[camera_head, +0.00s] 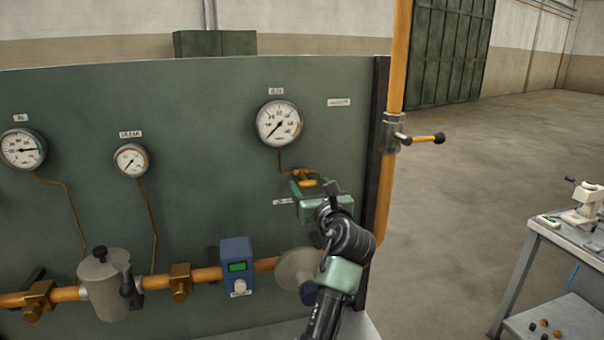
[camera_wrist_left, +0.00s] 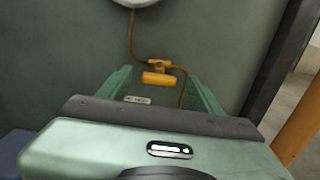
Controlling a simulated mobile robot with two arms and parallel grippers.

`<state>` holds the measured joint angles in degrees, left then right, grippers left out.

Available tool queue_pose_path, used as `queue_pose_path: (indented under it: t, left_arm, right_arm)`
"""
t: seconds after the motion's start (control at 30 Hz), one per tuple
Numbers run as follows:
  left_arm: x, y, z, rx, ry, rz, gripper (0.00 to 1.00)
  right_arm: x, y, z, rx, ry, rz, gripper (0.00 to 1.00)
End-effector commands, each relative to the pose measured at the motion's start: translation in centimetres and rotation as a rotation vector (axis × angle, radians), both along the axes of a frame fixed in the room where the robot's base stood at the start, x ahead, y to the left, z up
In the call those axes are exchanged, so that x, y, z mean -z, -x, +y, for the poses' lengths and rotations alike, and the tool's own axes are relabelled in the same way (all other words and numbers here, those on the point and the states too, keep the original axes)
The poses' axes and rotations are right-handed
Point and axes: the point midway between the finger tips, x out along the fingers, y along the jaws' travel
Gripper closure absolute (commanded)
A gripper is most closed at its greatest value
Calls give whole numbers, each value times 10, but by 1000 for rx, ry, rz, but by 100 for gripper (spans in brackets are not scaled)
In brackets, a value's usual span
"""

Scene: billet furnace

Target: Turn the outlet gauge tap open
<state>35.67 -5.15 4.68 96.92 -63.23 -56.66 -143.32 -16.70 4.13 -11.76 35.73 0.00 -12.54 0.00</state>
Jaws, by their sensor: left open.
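The outlet gauge (camera_head: 279,123) is a round white dial on the green panel, its needle pointing to the lower left. A thin brass tube runs down from it to a small brass-orange tap (camera_head: 303,173). In the left wrist view the tap handle (camera_wrist_left: 157,79) lies roughly level, across the line of the tube. My left gripper (camera_head: 313,186) is open just below and in front of the tap. In the wrist view its green fingers stand on either side of the handle, apart from it; whether the handle is within their reach is unclear. My right gripper is not in view.
Two other gauges, the far-left one (camera_head: 22,149) and a smaller one (camera_head: 131,160), are on the panel (camera_head: 215,190). An orange pipe with valves and a blue meter (camera_head: 237,268) runs below. A vertical orange pipe (camera_head: 398,70) stands right of the panel. A grey bench (camera_head: 570,240) is far right.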

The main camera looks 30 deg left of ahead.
Motion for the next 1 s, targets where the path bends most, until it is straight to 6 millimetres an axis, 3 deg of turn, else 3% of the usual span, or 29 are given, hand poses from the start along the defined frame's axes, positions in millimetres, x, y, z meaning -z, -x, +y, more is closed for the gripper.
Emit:
queue_pose_path:
  t: [0.3, 0.7, 0.77, 0.93, 1.0]
  left_arm:
    - [-2, -32, 38, -1, 1, 0, 35]
    - [0, -39, 46, 1, 4, -3, 35]
    - [0, -39, 46, 0, 4, -3, 46]
    - [0, -39, 46, 0, 3, -2, 93]
    - [0, -39, 46, 0, 4, -3, 97]
  right_arm:
    - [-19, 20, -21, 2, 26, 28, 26]
    - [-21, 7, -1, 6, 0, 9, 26]
    - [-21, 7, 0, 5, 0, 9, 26]
    - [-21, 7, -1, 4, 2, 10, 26]
    - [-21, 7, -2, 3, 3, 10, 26]
